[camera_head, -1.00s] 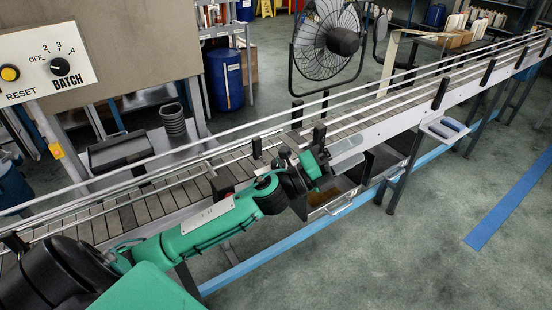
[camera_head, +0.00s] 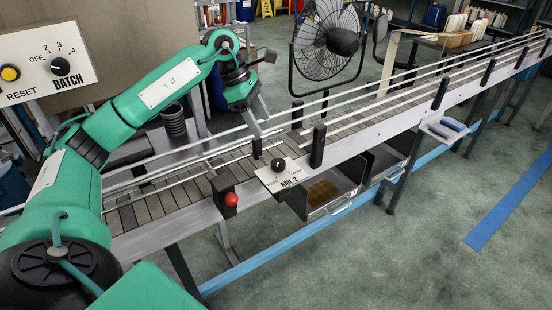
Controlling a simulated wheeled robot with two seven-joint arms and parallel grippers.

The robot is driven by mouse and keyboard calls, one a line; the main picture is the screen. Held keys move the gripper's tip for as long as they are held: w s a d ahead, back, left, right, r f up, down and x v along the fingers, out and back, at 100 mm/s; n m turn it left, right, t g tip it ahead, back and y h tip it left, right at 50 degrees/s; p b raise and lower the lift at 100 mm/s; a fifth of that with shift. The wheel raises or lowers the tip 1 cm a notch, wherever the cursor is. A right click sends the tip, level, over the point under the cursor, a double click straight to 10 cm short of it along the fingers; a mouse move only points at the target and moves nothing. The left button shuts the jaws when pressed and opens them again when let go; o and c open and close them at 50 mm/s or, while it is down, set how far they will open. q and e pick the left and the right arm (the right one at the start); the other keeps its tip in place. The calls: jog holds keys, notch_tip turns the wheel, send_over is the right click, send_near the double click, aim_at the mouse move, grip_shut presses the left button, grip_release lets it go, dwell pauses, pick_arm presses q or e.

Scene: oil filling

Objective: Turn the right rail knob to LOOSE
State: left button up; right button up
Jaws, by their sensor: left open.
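The rail knob (camera_head: 278,165) is a small black knob on a white plate (camera_head: 284,176) marked "RAIL 2", fixed to the near side of the conveyor. The plate's smaller position words are too small to read. No other rail knob shows clearly. My left gripper (camera_head: 262,95) is raised over the far side of the conveyor, above and left of the knob and apart from it. It is open and holds nothing. My right gripper is not in view.
The conveyor (camera_head: 150,205) runs from lower left to upper right with guide rails and black posts (camera_head: 318,146). A red button (camera_head: 231,199) sits left of the knob plate. A BATCH panel (camera_head: 45,62) is at upper left. Open drawers (camera_head: 330,190) hang below.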

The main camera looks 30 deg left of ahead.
aim_at(278, 162)
pick_arm(q)
jog(key=p+x, duration=0.1)
jog(key=x, duration=0.3)
jog(key=p+x, duration=0.1)
jog(key=x, duration=0.4)
jog(key=p+x, duration=0.1)
jog(key=x, duration=0.3)
jog(key=shift+a+f, duration=0.3)
jog(key=shift+f, duration=0.05)
jog(key=shift+s, duration=0.1)
jog(key=c, duration=1)
